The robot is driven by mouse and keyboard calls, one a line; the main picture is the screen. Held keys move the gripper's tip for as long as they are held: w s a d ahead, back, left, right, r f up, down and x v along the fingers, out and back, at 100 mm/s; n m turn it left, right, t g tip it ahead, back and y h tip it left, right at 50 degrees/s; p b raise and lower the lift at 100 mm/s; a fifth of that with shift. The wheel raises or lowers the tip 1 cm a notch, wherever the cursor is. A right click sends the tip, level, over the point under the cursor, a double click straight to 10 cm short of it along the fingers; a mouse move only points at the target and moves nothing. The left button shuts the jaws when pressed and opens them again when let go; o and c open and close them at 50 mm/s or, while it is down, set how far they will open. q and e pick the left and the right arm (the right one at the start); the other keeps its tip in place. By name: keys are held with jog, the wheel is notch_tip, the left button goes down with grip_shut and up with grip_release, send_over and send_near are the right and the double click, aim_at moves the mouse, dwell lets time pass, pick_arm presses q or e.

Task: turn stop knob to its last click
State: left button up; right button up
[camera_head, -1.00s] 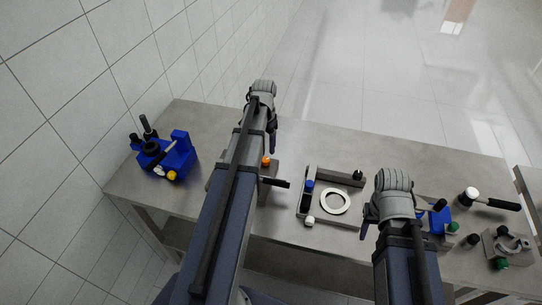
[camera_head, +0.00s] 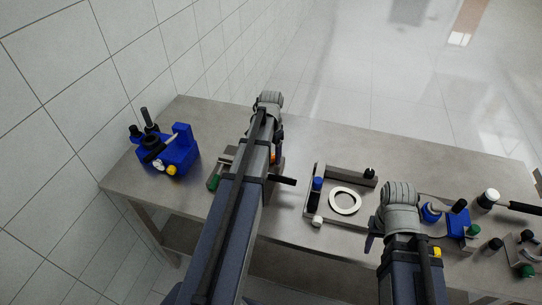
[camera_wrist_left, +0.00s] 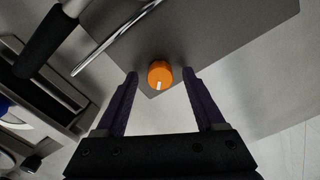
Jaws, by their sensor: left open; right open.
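The orange knob (camera_wrist_left: 160,74) has a white mark on its face, pointing toward the bottom of the left wrist view. It sits at the corner of a grey plate (camera_wrist_left: 215,40). My left gripper (camera_wrist_left: 161,76) is open, with one finger on each side of the knob and a visible gap on both sides. In the head view the orange knob (camera_head: 273,158) is mostly hidden by my left arm. My right gripper (camera_head: 371,232) is open and empty over the table's front part, well right of the knob.
A black-handled lever (camera_head: 282,180) sticks out near the knob; its metal rod (camera_wrist_left: 120,38) shows in the wrist view. A grey frame (camera_head: 350,175) with a white ring (camera_head: 345,201) stands right of it. A blue device (camera_head: 172,152) stands far left. Several tools crowd the right end.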

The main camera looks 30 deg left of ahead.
pick_arm(q)
grip_shut()
dwell(0.5)
jog(key=n, duration=0.4)
jog(key=shift+n, duration=2.3)
